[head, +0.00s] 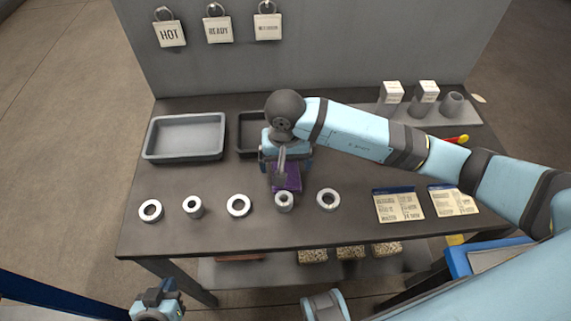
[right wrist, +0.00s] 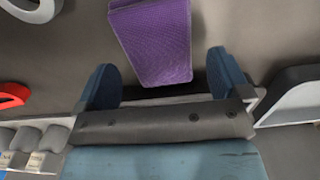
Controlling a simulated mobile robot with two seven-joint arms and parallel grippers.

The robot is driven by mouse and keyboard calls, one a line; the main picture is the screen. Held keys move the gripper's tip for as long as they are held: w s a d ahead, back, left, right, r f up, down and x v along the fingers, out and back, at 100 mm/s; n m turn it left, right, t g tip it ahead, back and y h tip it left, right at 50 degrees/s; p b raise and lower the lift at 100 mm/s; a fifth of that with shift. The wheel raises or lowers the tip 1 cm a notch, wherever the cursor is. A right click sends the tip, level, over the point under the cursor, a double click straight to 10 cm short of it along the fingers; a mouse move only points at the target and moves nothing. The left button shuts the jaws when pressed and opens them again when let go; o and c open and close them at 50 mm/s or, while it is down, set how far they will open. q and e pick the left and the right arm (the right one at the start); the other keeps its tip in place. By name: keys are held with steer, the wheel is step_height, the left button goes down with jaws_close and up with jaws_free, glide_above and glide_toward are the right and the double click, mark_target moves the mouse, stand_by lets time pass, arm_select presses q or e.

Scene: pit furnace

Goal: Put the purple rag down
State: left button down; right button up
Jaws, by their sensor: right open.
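The purple rag (head: 291,180) lies on the dark table, just behind one of the pale rings. It also shows in the right wrist view (right wrist: 155,40) as a folded, textured purple piece ahead of the fingers. My right gripper (head: 285,168) is over the rag's far part and hides some of it. In the right wrist view its two blue fingers (right wrist: 163,72) stand apart on either side of the rag's near end, with nothing gripped. My left gripper (head: 158,297) is low at the left, in front of the table; its finger gap is unclear.
Several pale rings (head: 239,205) line the table's front. A grey tray (head: 185,137) stands back left, and a dark tray (head: 250,135) is partly behind my right arm. Printed cards (head: 399,205) lie right. Boxed cylinders (head: 391,98) stand back right. Tags hang on the rear panel.

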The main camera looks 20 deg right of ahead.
mark_target(285, 169)
step_height(285, 169, up, 10)
steer(key=shift+r, duration=0.2)
steer(key=shift+f, duration=0.1)
stand_by(0.5)
